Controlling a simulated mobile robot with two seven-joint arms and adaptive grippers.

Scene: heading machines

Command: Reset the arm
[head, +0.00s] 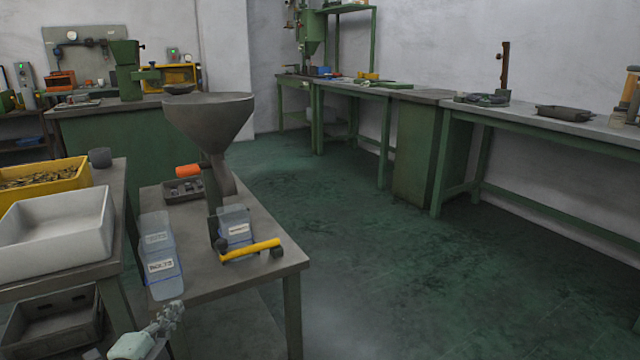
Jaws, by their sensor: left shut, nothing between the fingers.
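My left gripper (172,314) shows at the bottom left of the head view, in front of the near edge of the small table. It is shut and empty, apart from the boxes on the table. Only the gripper and a short piece of my arm are in the picture. My right gripper is out of view.
The small table (215,277) carries a funnel (208,122), clear labelled boxes (160,258), a yellow-handled tool (250,250) and a dark tray (183,190). At left stand a white bin (55,245) and a yellow bin (45,180). The green floor (400,270) at right is clear.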

